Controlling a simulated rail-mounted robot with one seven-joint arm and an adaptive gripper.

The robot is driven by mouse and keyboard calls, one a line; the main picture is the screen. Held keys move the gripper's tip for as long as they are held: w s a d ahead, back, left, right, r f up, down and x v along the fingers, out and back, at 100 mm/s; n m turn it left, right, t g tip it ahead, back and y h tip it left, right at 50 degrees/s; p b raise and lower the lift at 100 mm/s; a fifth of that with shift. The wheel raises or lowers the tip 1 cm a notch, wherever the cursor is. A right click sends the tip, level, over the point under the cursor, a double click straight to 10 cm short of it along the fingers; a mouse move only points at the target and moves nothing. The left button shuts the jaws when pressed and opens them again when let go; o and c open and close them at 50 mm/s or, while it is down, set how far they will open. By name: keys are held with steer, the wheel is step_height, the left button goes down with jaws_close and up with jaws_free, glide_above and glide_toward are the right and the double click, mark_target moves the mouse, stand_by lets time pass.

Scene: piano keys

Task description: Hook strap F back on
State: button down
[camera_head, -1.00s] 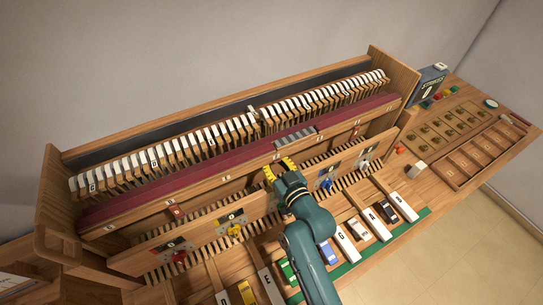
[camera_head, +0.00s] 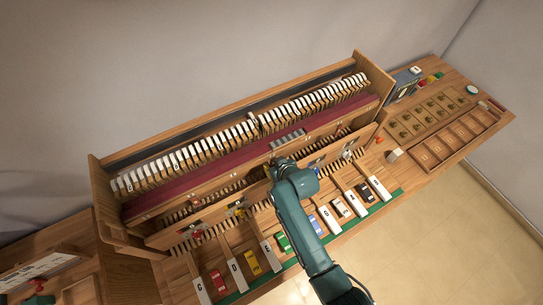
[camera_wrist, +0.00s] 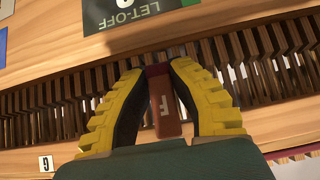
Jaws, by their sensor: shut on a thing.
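The reddish-brown strap F (camera_wrist: 166,106), with a pale letter F on its face, sits between my two yellow-ribbed fingers in the wrist view. My gripper (camera_wrist: 160,85) is shut on it. The strap's upper end lies in front of the row of dark wooden slats (camera_wrist: 240,65); I cannot tell whether it touches anything there. In the head view my gripper (camera_head: 268,172) is at the middle of the piano action, in front of the dark red rail (camera_head: 190,187). My own wrist mostly hides the fingers there, and the strap cannot be made out.
A wooden board with an upside-down LET-OFF label (camera_wrist: 135,12) crosses the top of the wrist view. A small numbered tag (camera_wrist: 46,163) is at its lower left. White lettered keys (camera_head: 234,274) with toy cars stand in front. A compartment tray (camera_head: 455,140) lies to the right.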

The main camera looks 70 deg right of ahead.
steer(key=shift+s+a+f+g+y+p, duration=0.1)
steer(key=shift+s+a+g+y+p, duration=0.1)
steer(key=shift+g+y+p, duration=0.25)
steer(key=shift+f, duration=0.1)
steer(key=c, duration=0.9)
jaws_free()
steer(key=v, duration=1.2)
steer(key=shift+s, duration=0.1)
